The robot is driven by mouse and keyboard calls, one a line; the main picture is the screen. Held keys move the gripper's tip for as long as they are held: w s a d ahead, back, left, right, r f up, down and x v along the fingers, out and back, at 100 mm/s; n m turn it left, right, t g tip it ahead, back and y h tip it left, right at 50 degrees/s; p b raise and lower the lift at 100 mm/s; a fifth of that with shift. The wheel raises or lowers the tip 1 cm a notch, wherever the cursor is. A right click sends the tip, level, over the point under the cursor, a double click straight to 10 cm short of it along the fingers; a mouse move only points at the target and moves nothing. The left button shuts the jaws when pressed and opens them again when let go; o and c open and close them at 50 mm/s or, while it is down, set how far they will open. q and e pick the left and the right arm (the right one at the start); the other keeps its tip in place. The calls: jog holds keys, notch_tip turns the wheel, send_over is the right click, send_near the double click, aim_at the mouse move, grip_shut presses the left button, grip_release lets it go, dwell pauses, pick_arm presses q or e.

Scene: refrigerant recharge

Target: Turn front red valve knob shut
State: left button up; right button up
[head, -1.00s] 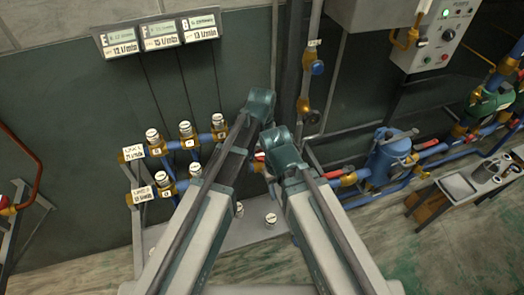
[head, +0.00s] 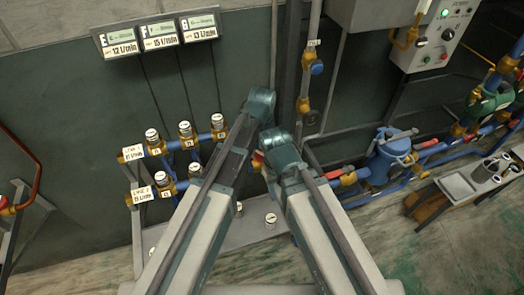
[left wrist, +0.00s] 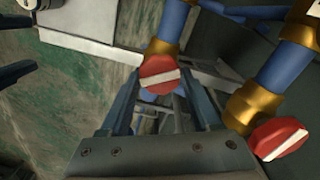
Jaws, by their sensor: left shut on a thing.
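A red valve knob (left wrist: 160,72) with a white bar across its face sits on a brass fitting in the left wrist view. My left gripper (left wrist: 160,84) has one finger on each side of this knob and is shut on it. The white bar lies nearly level, slightly tilted up to the right. A second red knob (left wrist: 278,139) with a white bar is to the right, apart from the gripper, on another brass fitting. In the head view my arms hide the left fingertips and most of the knobs. My right gripper's fingers cannot be made out.
Blue pipes (left wrist: 285,65) rise behind the knobs. In the head view, brass-and-blue manifolds with several white-capped valves (head: 185,128) stand left of my arms. A control box (head: 428,40), a blue filter vessel (head: 388,160) and a small table (head: 458,187) are on the right.

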pick_arm(q)
jog(key=m, duration=0.6)
jog(key=shift+m, duration=0.4)
dwell(0.4)
jog(key=o, duration=1.4)
jog(key=shift+r, duration=0.1)
notch_tip(320, 180, up, 14)
jog(key=p, duration=1.4)
jog(key=shift+f, duration=0.2)
